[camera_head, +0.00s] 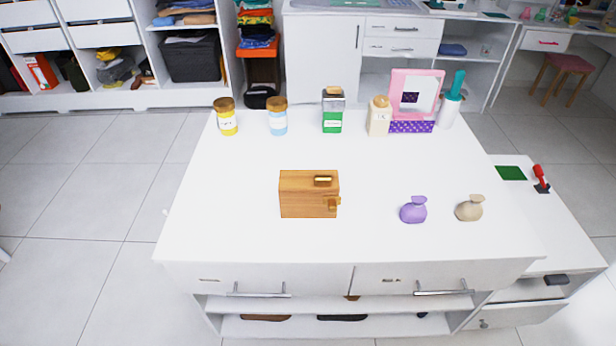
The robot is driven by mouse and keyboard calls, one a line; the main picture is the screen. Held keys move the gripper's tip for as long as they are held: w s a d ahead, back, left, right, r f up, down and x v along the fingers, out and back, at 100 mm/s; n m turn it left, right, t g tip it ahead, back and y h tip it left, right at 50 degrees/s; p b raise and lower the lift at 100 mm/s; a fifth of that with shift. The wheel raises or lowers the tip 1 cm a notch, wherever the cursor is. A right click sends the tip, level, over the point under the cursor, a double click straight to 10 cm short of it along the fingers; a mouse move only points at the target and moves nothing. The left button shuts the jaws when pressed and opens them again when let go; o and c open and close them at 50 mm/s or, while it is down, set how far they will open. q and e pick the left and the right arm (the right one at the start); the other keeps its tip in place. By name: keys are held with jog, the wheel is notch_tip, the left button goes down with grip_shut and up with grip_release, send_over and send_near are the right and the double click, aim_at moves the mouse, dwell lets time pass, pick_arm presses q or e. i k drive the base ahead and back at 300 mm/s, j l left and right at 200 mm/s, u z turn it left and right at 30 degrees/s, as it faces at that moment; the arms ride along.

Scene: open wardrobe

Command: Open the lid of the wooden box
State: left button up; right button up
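The wooden box (300,196) sits on the white tabletop (230,225), a little left of its middle. It is brown with visible wood grain. Neither of my grippers is in the head view.
Yellow (228,122) and blue (278,121) jars, a green container (332,115), a beige bottle (379,118) and a pink-framed mirror (415,92) line the back edge. Purple (413,211) and beige (469,209) vases stand right of the box. The tabletop around the box is clear.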

aim_at(290, 181)
jog(key=j+z, duration=0.75)
jog(key=j, duration=0.3)
jog(key=k+j+z, duration=0.15)
jog(key=j+z, duration=0.25)
jog(key=j, duration=0.1)
